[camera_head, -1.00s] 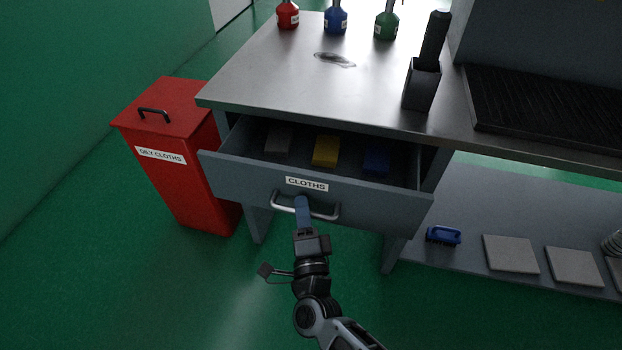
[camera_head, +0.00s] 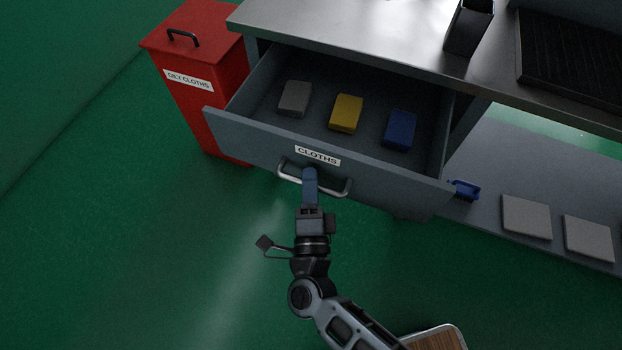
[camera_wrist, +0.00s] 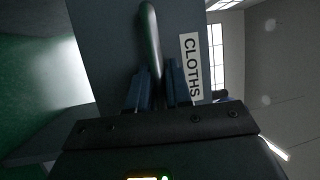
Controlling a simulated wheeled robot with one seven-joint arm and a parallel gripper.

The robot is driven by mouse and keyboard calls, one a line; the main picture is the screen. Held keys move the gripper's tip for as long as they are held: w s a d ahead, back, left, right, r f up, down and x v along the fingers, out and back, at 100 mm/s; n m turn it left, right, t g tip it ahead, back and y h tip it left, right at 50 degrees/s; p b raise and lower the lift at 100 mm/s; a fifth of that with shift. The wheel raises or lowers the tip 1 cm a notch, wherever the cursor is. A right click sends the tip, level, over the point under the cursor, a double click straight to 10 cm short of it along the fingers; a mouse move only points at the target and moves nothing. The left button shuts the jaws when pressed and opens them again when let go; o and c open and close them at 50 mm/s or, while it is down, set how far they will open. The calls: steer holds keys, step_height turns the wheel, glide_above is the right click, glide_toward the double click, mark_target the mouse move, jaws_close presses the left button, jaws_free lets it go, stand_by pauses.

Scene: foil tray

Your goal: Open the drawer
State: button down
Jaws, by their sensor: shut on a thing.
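The grey drawer (camera_head: 390,185) labelled CLOTHS (camera_head: 318,156) is pulled well out from under the metal worktop. A grey cloth (camera_head: 294,98), a yellow cloth (camera_head: 346,114) and a blue cloth (camera_head: 400,129) lie inside it. My gripper (camera_head: 311,178) is shut on the drawer's metal bar handle (camera_head: 341,189), left of the label's middle. In the wrist view the handle (camera_wrist: 150,40) runs between the two blue fingers (camera_wrist: 155,90), with the drawer front (camera_wrist: 105,40) behind. Part of the handle is hidden by the fingers.
A red bin (camera_head: 200,75) labelled OILY CLOTHS stands left of the drawer. The metal worktop (camera_head: 345,30) is above it. A lower shelf (camera_head: 500,180) at the right holds a blue-handled brush (camera_head: 465,189) and flat grey pads (camera_head: 526,217). Green floor is clear at the left.

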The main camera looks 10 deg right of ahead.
steer(key=c, duration=1.4)
jaws_free()
steer(key=v, duration=0.8)
steer(key=shift+b, duration=0.45)
steer(key=s+d+r+n+g+y+p, duration=0.2)
steer(key=s+d+r+n, duration=0.5)
steer(key=s+r+n, duration=0.3)
steer(key=s+d+r+n+g+y+p, duration=0.2)
steer(key=s+d+r+n, duration=0.6)
steer(key=s+r, duration=0.4)
steer(key=shift+s+d+n+g, duration=0.15)
steer(key=shift+s+n+g, duration=0.15)
steer(key=shift+s+n, duration=0.55)
